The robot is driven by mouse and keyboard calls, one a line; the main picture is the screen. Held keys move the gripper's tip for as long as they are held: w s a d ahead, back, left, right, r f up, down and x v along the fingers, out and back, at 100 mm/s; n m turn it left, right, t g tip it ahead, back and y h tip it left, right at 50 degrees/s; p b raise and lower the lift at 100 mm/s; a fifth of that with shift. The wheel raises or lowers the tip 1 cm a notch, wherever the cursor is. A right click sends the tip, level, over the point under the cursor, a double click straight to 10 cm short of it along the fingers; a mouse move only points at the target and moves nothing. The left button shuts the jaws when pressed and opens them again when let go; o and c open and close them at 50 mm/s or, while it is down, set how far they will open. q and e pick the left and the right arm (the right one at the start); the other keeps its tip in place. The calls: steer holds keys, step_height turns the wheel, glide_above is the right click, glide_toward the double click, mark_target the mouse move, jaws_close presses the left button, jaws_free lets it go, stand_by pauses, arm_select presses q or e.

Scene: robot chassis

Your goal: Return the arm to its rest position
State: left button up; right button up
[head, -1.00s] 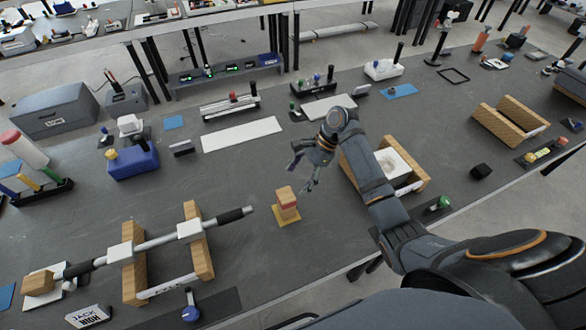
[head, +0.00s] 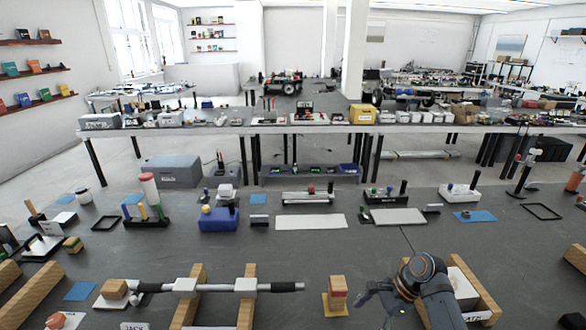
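My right arm comes in from the lower right. Its gripper (head: 376,304) is over the dark workbench (head: 290,250), just right of a small red and wooden block (head: 337,290) on a yellow base. The fingers look spread, with nothing seen between them. The gripper is small and partly lost against the dark bench. My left arm and gripper are not in view.
A dark rod with white blocks (head: 215,286) lies across wooden supports left of the block. A wooden frame with a white part (head: 465,290) is beside my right forearm. A blue box (head: 219,218) and a white sheet (head: 310,222) lie farther back.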

steer(key=s+f+n+t+h, duration=0.1)
steer(key=s+f+n+h, duration=0.1)
steer(key=s+f+n, duration=0.3)
steer(key=s+d+r+n+t+h, duration=0.1)
steer(key=s+d+r+n+h, duration=0.1)
steer(key=s+n, duration=0.4)
steer(key=s+d+r+n+t+h, duration=0.2)
steer(key=s+d+n+h, duration=0.1)
steer(key=s+n, duration=0.4)
step_height(320, 180, down, 28)
steer(key=s+d+g, duration=0.2)
steer(key=s+d, duration=0.1)
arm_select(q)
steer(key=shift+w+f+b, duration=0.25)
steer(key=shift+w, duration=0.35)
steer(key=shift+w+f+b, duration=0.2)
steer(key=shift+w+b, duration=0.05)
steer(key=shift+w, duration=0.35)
arm_select(e)
steer(key=s+f, duration=1.5)
steer(key=s, duration=0.2)
steer(key=shift+s+d+f+m+g, duration=0.3)
steer(key=shift+d, duration=0.05)
